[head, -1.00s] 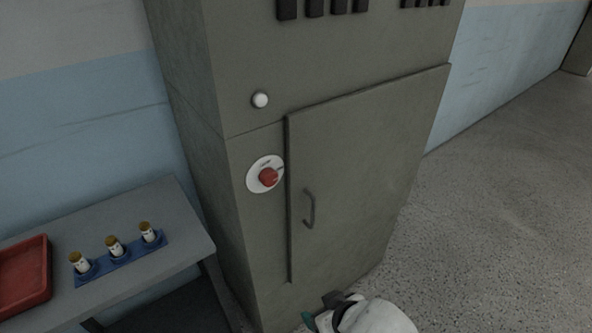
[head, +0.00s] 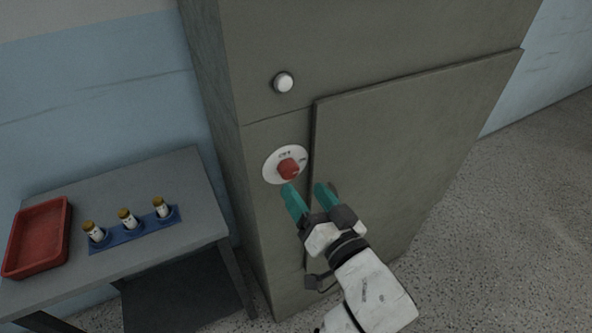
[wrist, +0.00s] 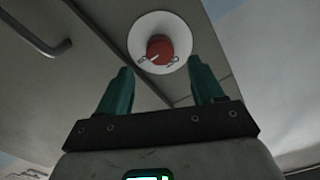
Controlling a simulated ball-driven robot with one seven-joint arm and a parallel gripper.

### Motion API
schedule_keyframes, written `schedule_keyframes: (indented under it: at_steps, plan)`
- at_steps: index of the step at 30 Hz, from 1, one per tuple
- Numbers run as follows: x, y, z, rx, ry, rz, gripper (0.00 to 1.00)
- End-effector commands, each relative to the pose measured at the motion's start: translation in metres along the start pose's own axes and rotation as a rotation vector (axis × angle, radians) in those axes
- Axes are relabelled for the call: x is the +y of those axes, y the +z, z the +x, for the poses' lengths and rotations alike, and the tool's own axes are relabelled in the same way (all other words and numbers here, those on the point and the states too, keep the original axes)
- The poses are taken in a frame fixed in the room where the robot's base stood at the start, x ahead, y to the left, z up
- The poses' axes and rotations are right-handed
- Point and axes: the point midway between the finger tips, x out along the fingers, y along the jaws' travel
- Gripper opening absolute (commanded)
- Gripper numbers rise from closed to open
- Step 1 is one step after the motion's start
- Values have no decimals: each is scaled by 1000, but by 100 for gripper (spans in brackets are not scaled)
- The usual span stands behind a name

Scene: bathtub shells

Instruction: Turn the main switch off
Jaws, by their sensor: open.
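The main switch is a red knob (head: 288,169) on a round white plate (head: 271,166) on the front of the grey cabinet. The plate has OFF lettering at its top and a small mark at its right; which one the knob points to is too small to tell surely. My gripper (head: 304,188) is open and empty, its two teal fingers pointing up toward the switch, just below and right of the knob. In the wrist view the red knob (wrist: 160,48) shows beyond and between the two open fingertips (wrist: 160,68), apparently not touching them.
The cabinet door (head: 415,135) stands slightly proud right of the switch; its handle (wrist: 52,45) shows in the wrist view. A white round button (head: 284,82) sits above. At left, a table (head: 190,185) holds a red tray (head: 66,228) and a blue rack (head: 130,234) with three capped bottles.

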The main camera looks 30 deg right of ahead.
Motion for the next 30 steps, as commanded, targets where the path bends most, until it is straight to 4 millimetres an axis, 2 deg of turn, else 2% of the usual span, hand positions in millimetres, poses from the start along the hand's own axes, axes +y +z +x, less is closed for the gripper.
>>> schedule_keyframes:
  at_steps: [3,9,15,22,30]
  plan:
    - [-1,-3,23,1,0,0,67]
    - [-1,-1,48,-1,0,0,67]
    - [0,0,58,-1,2,0,67]
    - [1,0,58,-1,2,0,67]
    - [1,0,58,-1,2,0,42]
